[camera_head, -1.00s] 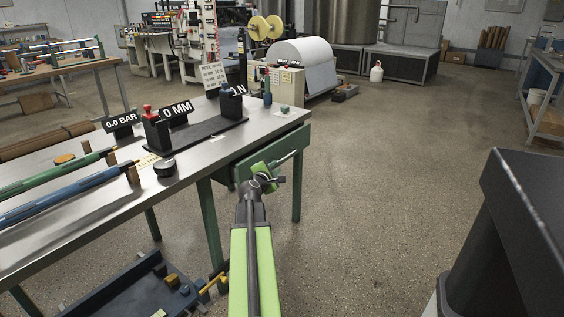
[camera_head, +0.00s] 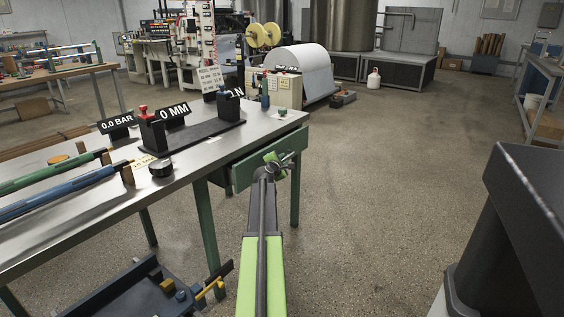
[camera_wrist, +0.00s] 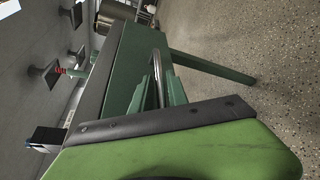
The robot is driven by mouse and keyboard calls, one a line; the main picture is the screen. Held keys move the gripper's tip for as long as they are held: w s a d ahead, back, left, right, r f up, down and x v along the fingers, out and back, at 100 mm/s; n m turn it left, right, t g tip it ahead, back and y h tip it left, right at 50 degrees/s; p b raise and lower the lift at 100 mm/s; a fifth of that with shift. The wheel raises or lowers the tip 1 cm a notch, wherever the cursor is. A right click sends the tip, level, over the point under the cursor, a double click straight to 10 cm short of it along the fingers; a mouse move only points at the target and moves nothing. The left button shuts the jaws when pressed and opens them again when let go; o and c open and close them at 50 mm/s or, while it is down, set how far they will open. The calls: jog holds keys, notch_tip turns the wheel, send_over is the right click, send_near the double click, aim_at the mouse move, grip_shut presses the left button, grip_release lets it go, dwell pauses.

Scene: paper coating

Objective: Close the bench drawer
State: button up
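The bench drawer (camera_head: 243,172) is a green front under the right end of the steel-topped bench (camera_head: 206,160). A dark gap shows above its front, so it appears to stand out a little; how far is hard to tell. My gripper (camera_head: 284,160) is at the drawer front, over the handle area. In the wrist view the drawer front (camera_wrist: 127,62) is close, with its curved metal handle (camera_wrist: 161,60). The handle's lower end runs behind green and black gripper parts. Whether the fingers grip or touch it cannot be told.
Gauges, a black fixture (camera_head: 200,136) and coloured rods (camera_head: 60,192) sit on the bench top. A dark tray (camera_head: 125,292) with small parts is low at left. A large black object (camera_head: 525,220) stands at right. Open floor (camera_head: 390,160) lies right of the drawer.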

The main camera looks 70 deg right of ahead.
grip_shut()
jog(key=shift+a, duration=0.1)
dwell(1.2)
